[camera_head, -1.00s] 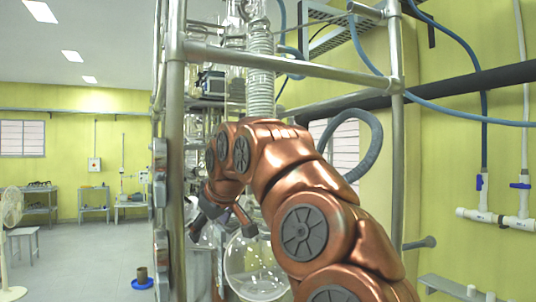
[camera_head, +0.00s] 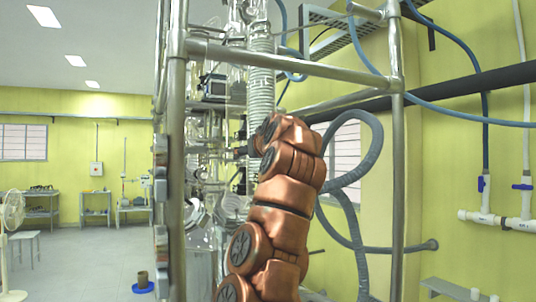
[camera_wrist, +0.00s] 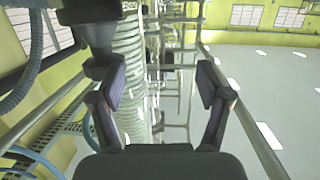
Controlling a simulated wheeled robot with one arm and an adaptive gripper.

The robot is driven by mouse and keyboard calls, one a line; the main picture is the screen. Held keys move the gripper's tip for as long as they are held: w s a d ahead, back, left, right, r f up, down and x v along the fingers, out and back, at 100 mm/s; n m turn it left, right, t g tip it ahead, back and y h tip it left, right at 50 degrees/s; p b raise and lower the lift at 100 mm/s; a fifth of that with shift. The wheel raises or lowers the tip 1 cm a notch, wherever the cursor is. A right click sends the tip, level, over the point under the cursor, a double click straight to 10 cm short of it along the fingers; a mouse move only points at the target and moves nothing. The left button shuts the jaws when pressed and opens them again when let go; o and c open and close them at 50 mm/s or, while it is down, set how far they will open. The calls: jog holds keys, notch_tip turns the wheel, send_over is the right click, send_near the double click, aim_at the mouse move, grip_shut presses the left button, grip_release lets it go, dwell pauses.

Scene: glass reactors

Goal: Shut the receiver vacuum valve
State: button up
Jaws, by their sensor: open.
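My gripper (camera_wrist: 160,92) is open in the wrist view, with its two dark finger pads wide apart and nothing between them. Beyond the pads are thin metal bars and glass parts of the reactor rig (camera_wrist: 175,75), some distance off. I cannot pick out the receiver vacuum valve in either view; it may be too small or hidden. In the head view my copper arm rises inside the frame. It bends left near the glassware (camera_head: 230,205), and my gripper is too unclear there to place.
A steel frame (camera_head: 397,130) surrounds the rig, with an upright (camera_head: 175,120) at left and a crossbar above my arm. A ribbed vertical duct (camera_head: 261,80) stands behind my arm's top. A looped grey hose (camera_head: 375,150) hangs right. Open floor (camera_head: 80,265) lies left.

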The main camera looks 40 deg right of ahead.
jog(key=s+d+r+m+h, duration=0.1)
jog(key=s+d+m+h, duration=0.1)
jog(key=s+d+h, duration=0.25)
jog(key=shift+y, duration=0.35)
jog(key=p+x, duration=0.1)
jog(key=x, duration=0.4)
jog(key=shift+w+a+r+p, duration=0.15)
jog(key=shift+w+p, duration=0.1)
jog(key=shift+p, duration=0.15)
jog(key=shift+p+x, duration=0.35)
jog(key=shift+x, duration=0.65)
jog(key=shift+c, duration=0.3)
jog(key=c, duration=1.1)
jog(key=shift+m, duration=0.3)
jog(key=shift+m+g+h, duration=0.7)
jog(key=shift+h, duration=0.2)
